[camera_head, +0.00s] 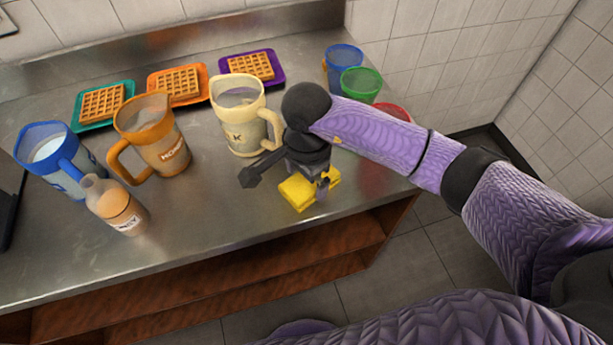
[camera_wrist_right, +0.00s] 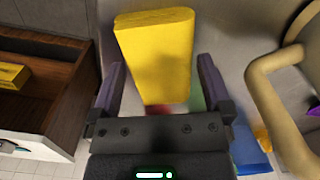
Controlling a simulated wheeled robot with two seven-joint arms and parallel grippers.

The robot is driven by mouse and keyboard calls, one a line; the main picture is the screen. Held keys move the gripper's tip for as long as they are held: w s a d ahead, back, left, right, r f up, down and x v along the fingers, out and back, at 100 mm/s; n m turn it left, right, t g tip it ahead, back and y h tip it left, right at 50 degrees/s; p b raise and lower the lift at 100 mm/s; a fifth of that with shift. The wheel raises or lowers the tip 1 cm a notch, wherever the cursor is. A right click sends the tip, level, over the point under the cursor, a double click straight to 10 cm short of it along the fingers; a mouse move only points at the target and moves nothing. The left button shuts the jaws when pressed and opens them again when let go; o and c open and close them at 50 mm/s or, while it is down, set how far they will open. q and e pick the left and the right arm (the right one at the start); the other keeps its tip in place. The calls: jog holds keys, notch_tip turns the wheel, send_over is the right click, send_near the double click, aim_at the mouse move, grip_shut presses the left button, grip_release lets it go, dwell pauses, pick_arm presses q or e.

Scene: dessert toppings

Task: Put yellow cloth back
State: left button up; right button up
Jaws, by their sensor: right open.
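The yellow cloth (camera_head: 297,194) is a folded, block-like piece on the metal counter near its front edge, below the cream pitcher. My right gripper (camera_head: 318,184) is right above it and partly hides it. In the right wrist view the cloth (camera_wrist_right: 155,45) lies ahead of the open fingers of the right gripper (camera_wrist_right: 161,78), with its near end between them. I cannot tell whether the fingers touch it. My left gripper is not in view.
A cream pitcher (camera_head: 238,134) stands close to the gripper's left. Orange (camera_head: 165,150) and blue (camera_head: 47,150) pitchers and a bottle (camera_head: 122,212) stand farther left. Waffle plates and cups line the back. A wooden shelf (camera_head: 240,280) lies below; another yellow item (camera_wrist_right: 12,75) sits there.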

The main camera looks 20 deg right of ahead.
aim_at(306, 181)
notch_tip(306, 181, up, 11)
jog(key=p, duration=0.1)
jog(key=shift+p, duration=0.4)
